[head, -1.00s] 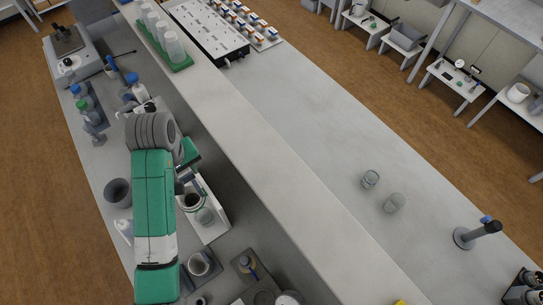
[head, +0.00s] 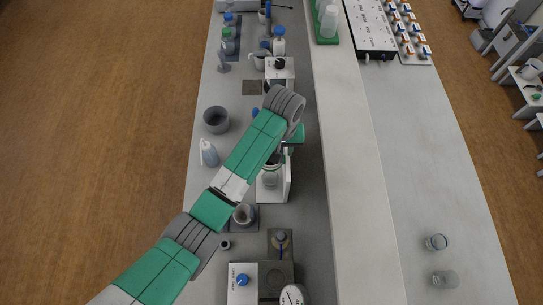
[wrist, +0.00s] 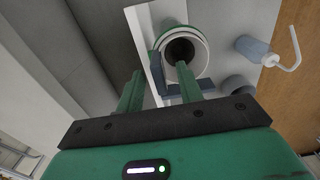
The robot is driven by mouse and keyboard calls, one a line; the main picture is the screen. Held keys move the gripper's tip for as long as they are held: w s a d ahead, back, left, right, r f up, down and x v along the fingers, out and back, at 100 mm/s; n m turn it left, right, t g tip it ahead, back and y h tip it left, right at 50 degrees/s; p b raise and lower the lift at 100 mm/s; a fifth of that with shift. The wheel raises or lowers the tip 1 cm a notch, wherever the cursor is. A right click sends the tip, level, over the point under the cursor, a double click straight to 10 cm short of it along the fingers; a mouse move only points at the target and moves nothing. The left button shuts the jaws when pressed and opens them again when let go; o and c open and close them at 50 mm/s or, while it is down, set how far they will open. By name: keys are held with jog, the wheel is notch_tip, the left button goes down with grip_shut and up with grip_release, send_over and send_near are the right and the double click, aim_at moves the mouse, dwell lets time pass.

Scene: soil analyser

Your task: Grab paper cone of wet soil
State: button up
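In the wrist view a pale round rim with a dark inside (wrist: 181,51), which looks like the paper cone of wet soil, sits in a holder on a white stand (wrist: 144,45). The right finger reaches in front of the rim's lower edge; the left finger is beside the stand. I cannot tell whether either touches. In the head view my gripper (head: 293,141) is at the white stand (head: 285,189), above a glass beaker (head: 270,181). My arm partly hides the cone there.
A grey pot (head: 216,120) and a wash bottle (head: 208,153) stand left of the stand. A white-topped device (head: 279,70) is behind it. A raised shelf (head: 345,150) runs along the right. Hotplate-like devices (head: 244,284) are in front.

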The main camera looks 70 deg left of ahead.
grip_shut()
jog(key=shift+r, duration=0.15)
notch_tip(320, 180, up, 10)
jog(key=p, duration=0.2)
